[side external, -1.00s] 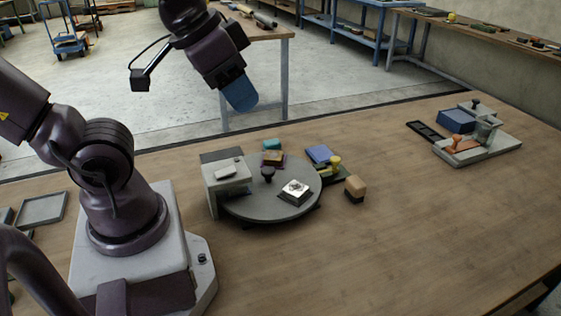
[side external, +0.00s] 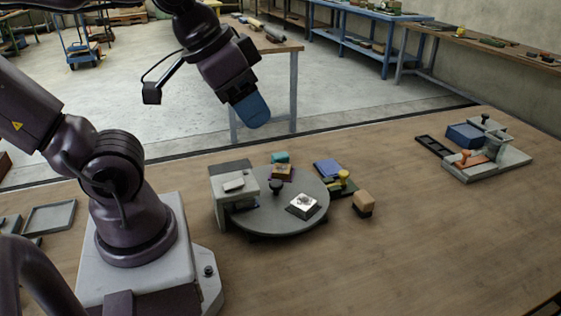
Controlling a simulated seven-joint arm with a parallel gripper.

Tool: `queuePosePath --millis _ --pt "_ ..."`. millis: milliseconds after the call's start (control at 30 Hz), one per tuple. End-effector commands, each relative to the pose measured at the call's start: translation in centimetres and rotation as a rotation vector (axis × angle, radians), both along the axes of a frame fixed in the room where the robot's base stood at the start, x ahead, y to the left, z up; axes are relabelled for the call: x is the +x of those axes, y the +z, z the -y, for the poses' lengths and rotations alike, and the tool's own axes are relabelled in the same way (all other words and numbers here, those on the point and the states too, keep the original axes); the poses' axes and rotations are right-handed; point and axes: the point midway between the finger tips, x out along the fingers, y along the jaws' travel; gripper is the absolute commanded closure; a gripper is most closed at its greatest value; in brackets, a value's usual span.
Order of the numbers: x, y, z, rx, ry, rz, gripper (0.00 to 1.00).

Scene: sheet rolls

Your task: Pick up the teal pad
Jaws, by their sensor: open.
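The teal pad (side external: 280,157) is a small teal block at the back edge of the round grey turntable (side external: 262,222), in the side view. I cannot tell whether it rests on the turntable or just behind it. A small yellowish block with purple beneath (side external: 281,172) sits in front of it. My gripper (side external: 253,112), with blue fingers, hangs well above and slightly left of the pad in the picture, apart from everything. It is open, seen nearly edge-on, and nothing shows between the fingers.
On the turntable are a black knob (side external: 276,187) and a white-topped square piece (side external: 304,203). A grey box (side external: 233,190) overhangs its left side. A blue pad (side external: 327,168), a yellow-knobbed piece (side external: 343,180) and a wooden block (side external: 363,202) stand right. The front table is clear.

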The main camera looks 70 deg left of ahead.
Motion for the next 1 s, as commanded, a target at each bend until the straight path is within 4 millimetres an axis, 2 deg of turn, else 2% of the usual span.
queuePosePath --millis 33,100,133,400,567,767,1000 --pt "0.0 0.0 0.0 0.000 0.000 0.000 0.32" --pt "0.0 0.0 0.0 0.000 0.000 0.000 0.16" --pt "0.0 0.0 0.0 0.000 0.000 0.000 0.15" --pt "0.0 0.0 -0.2 0.000 0.009 -0.002 0.15" --pt "0.8 -2.0 -1.4 -0.006 0.066 -0.110 0.15" --pt "4.4 -4.9 -5.5 0.026 0.141 -0.288 0.15" --pt "9.2 -9.9 -12.7 0.155 -0.025 -0.458 0.15"
